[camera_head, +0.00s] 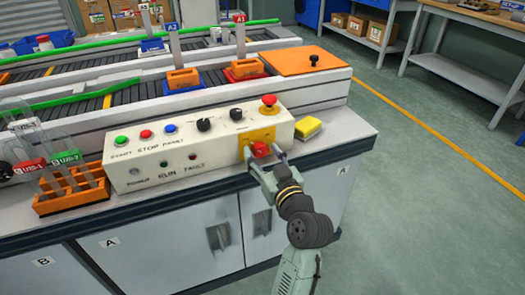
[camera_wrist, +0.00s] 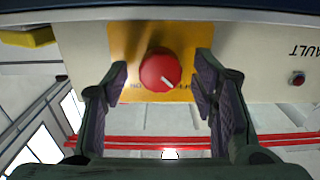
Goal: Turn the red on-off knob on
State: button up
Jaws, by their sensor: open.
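The red on-off knob (camera_head: 261,149) sits on a yellow plate (camera_head: 247,139) at the right end of the white control panel (camera_head: 222,124). My gripper (camera_wrist: 160,85) is open, with one finger on each side of the knob. Gaps show between the fingers and the knob, and I see no contact. In the head view my gripper (camera_head: 264,158) is at the panel front.
A red mushroom button (camera_head: 269,103) stands on the panel top above the knob. A yellow sponge-like block (camera_head: 308,127) lies on the bench to the right. An orange rack with tubes (camera_head: 70,196) stands left of the panel. The floor right of the bench is clear.

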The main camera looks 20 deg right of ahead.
jog(key=shift+w, duration=0.35)
jog(key=shift+c, duration=0.4)
jog(key=c, duration=1.1)
